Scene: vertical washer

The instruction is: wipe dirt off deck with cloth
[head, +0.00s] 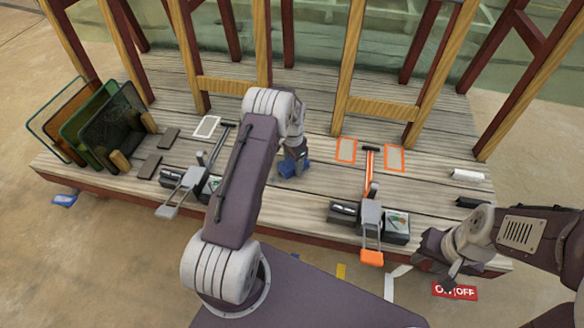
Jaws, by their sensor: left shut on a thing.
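The deck (300,205) is a raised platform of weathered grey planks. My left gripper (296,162) points down over the middle of the deck. It is shut on a blue cloth (291,172), which is low at the planks; whether it touches them I cannot tell. My own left arm hides part of the deck. I make out no clear dirt patch on the visible planks. My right gripper (452,272) is low at the right, by the deck's front edge; its fingers are too unclear to tell whether they are open.
Framed panels (115,125) stand in a rack at the left. A grey-handled device (182,190) and an orange-handled device (371,215) sit along the front edge. Wooden posts (345,70) rise at the back. A white block (467,175) lies at the right. A blue item (64,200) lies on the floor.

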